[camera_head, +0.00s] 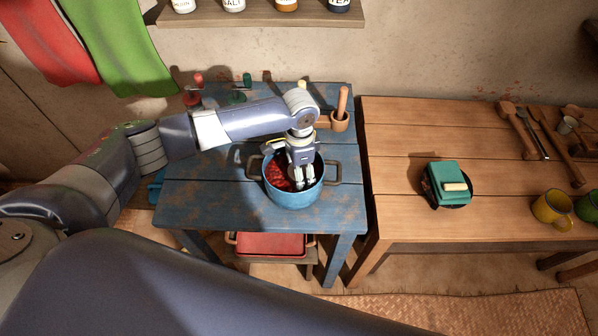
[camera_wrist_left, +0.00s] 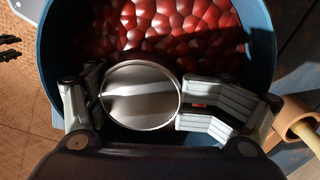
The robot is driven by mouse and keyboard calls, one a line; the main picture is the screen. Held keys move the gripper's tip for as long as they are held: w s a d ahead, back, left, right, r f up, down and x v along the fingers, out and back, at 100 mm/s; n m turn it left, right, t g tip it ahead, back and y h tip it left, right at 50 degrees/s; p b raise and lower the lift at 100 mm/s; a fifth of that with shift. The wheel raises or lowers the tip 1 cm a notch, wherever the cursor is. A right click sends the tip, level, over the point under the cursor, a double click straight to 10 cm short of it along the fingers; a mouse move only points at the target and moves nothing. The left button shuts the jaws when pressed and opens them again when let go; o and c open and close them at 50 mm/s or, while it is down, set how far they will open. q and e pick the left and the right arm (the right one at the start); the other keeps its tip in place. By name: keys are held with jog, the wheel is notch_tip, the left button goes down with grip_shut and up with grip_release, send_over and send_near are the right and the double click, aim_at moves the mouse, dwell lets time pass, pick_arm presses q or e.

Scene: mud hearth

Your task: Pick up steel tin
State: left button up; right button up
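The steel tin (camera_wrist_left: 140,95) is a round, shiny metal disc seen from above in the left wrist view, inside or just above the blue pot (camera_wrist_left: 262,40). Red, bean-like lumps (camera_wrist_left: 165,25) fill the pot behind it. My left gripper (camera_wrist_left: 140,98) has its finger pads against both sides of the tin. In the head view my left gripper (camera_head: 303,180) reaches down into the blue pot (camera_head: 292,198) on the blue table. The tin cannot be made out there. My right gripper is not in view.
A wooden table (camera_head: 410,120) stands to the right with a teal block (camera_head: 449,182), mugs (camera_head: 552,208) and utensils. A shelf of jars is above.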

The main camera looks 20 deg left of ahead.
pick_arm(q)
jog(key=shift+s+a+f, duration=0.1)
jog(key=shift+a+f, duration=0.05)
jog(key=shift+f, duration=0.15)
jog(key=c, duration=0.5)
jog(key=shift+c, duration=0.2)
jog(key=shift+w+r, duration=0.2)
jog(key=shift+r, duration=0.3)
jog(key=shift+c, duration=1.4)
notch_tip(320, 180, up, 9)
jog(key=shift+w+f+b, duration=0.1)
jog(key=shift+w+b, duration=0.05)
jog(key=shift+b, duration=0.75)
jog(key=c, duration=0.5)
notch_tip(320, 180, up, 6)
jog(key=p, duration=0.5)
jog(key=shift+f, duration=0.25)
jog(key=shift+c, duration=0.2)
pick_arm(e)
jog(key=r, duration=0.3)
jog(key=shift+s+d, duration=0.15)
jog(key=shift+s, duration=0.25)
